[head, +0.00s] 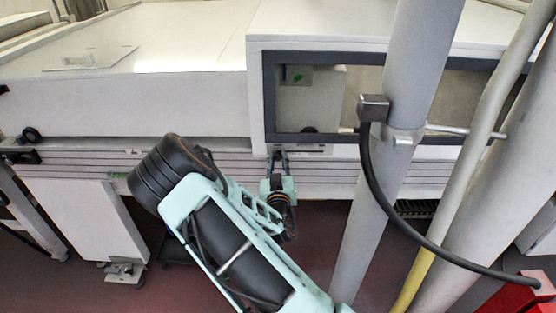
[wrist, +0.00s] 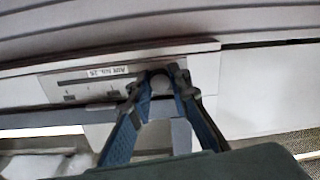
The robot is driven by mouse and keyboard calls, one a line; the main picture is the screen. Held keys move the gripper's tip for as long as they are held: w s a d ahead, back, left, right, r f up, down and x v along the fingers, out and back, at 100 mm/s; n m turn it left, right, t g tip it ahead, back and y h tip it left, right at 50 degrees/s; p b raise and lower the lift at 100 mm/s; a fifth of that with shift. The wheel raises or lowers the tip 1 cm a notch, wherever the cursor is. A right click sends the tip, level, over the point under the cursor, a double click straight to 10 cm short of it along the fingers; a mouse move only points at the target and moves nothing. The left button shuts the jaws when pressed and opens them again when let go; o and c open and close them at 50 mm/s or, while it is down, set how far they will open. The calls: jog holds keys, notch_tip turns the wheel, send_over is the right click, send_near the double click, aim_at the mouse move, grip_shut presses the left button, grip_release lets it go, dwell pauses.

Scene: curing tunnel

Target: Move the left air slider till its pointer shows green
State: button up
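My gripper (wrist: 162,80) is at the front of the tunnel's pale casing. In the wrist view its two fingertips stand on either side of a small grey rounded knob (wrist: 160,84), close against it. The knob is at the right end of a light panel (wrist: 75,88) with a dark slot and an upside-down label (wrist: 107,71) that seems to read AIR and a number. The pointer and any green mark on this panel are too blurred or hidden to make out. In the head view my gripper (head: 277,158) reaches up to the casing just below the window, and the knob is hidden.
A dark-framed window (head: 325,97) sits above my gripper, with a small green mark (head: 297,77) behind it. A thick grey pipe (head: 405,110) with a black cable and a yellow pipe (head: 425,255) stand to the right. Open floor (head: 200,290) lies below.

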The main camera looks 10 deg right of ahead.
aim_at(289, 151)
grip_shut()
jog(key=shift+s+d+b, duration=0.2)
jog(key=shift+d+b, duration=0.15)
jog(key=shift+d, duration=0.55)
jog(key=shift+s+d+b, duration=0.15)
jog(key=shift+d+b, duration=0.15)
jog(key=shift+d, duration=0.6)
jog(key=o, duration=0.8)
grip_release()
jog(key=shift+a, duration=0.1)
jog(key=s+a, duration=0.2)
jog(key=s, duration=1)
jog(key=shift+w, duration=0.15)
